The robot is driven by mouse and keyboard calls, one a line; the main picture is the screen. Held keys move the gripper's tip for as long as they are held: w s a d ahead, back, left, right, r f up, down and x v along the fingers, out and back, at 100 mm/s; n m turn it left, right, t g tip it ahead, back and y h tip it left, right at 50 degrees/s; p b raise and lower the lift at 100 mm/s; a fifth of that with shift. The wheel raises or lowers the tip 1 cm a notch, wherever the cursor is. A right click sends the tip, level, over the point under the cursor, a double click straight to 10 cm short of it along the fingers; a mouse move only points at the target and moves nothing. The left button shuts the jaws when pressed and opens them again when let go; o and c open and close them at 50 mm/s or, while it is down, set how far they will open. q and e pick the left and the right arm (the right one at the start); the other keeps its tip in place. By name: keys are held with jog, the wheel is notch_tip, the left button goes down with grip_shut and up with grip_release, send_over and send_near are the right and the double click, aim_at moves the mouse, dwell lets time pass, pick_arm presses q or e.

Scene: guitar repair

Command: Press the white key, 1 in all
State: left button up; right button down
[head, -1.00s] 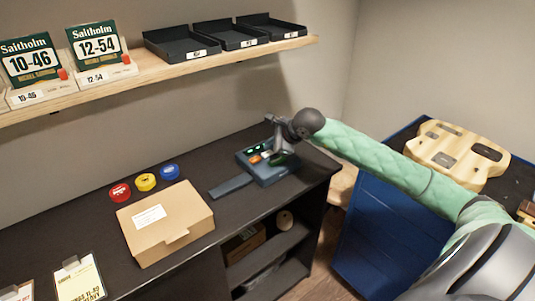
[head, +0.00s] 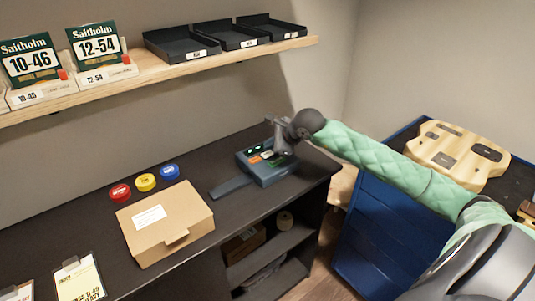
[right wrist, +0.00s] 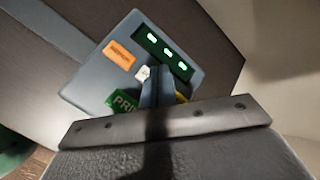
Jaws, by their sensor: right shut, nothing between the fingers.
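The blue-grey device (head: 266,172) stands on the dark bench, with a flat plate reaching to its left. In the right wrist view its top (right wrist: 92,88) has a dark display (right wrist: 166,50) with green lit digits, an orange key (right wrist: 119,54), a green key (right wrist: 122,103) and part of a yellow key (right wrist: 181,98). The small white key (right wrist: 143,73) shows just left of my right fingertips. My right gripper (right wrist: 158,80) is shut and empty over the device; it also shows in the head view (head: 282,151). I cannot tell whether the fingertips touch the key. My left gripper is not in view.
A cardboard box (head: 165,222) and red (head: 120,192), yellow (head: 145,182) and blue (head: 169,171) round tins are left of the device. A wooden shelf (head: 190,68) with black trays runs above. A blue cabinet (head: 385,235) stands at right.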

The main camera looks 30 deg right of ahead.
dwell(0.8)
jog(key=shift+f+b, duration=0.4)
jog(key=shift+b, duration=0.45)
jog(key=shift+f+b, duration=0.45)
jog(key=shift+b, duration=0.15)
dwell(0.7)
jog(key=shift+r, duration=0.85)
notch_tip(320, 180, up, 5)
dwell(0.9)
